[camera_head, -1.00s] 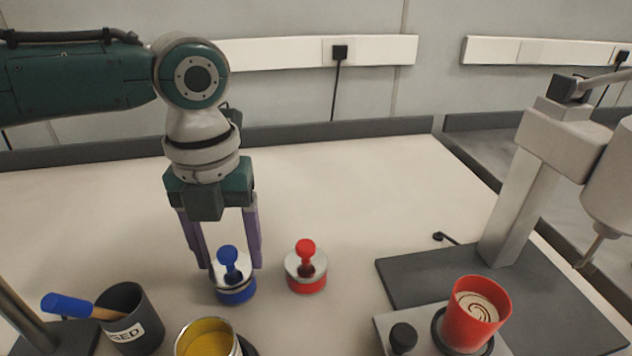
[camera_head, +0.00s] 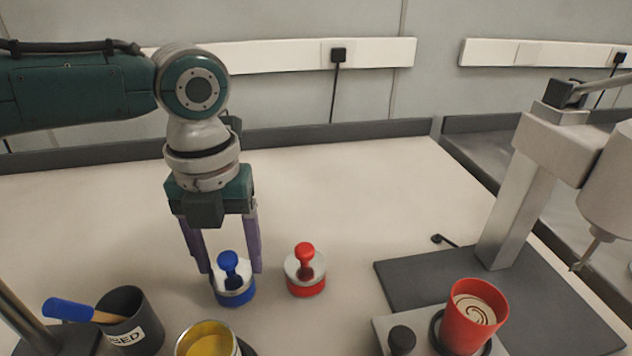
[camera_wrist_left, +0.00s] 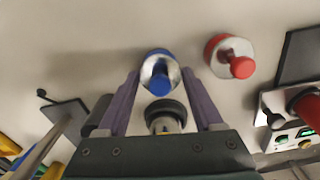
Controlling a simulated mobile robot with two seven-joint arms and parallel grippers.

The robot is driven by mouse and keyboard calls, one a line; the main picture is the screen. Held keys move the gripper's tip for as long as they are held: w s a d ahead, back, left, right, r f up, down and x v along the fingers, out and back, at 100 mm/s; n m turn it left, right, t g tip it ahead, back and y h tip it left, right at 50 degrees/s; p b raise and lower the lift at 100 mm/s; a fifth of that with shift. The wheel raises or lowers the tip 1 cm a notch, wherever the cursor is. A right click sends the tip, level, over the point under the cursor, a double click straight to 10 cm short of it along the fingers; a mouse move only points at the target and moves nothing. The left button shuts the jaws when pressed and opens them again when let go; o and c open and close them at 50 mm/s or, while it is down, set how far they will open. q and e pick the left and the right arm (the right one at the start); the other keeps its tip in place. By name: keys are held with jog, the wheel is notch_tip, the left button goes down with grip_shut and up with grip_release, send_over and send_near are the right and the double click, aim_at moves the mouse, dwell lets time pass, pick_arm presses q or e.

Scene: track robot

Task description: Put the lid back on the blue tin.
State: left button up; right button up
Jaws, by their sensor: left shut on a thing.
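The blue tin (camera_head: 237,299) stands on the bench at the front left of the head view. Its silver lid (camera_head: 222,287) with a blue knob (camera_head: 228,262) is right over its top and looks level. I cannot tell whether a thin gap is left between them. My left gripper (camera_head: 232,271) points down and is shut on the lid, one purple finger on each side. In the left wrist view the lid's blue knob (camera_wrist_left: 160,80) shows between the fingertips (camera_wrist_left: 161,76); the tin is mostly hidden beneath. My right gripper is not in view.
A red-knobbed tin (camera_head: 306,287) stands close on the right. In front are an open yellow tin (camera_head: 208,342) and a dark labelled cup (camera_head: 137,325) holding a blue-handled tool. A red cup (camera_head: 470,318) and a grey machine stand at right. The bench behind is clear.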

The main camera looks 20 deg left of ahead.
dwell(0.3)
pick_arm(q)
jog(key=o, duration=1.4)
jog(key=shift+c, duration=0.2)
notch_tip(320, 180, up, 7)
jog(key=p, duration=0.7)
grip_shut()
dwell(0.7)
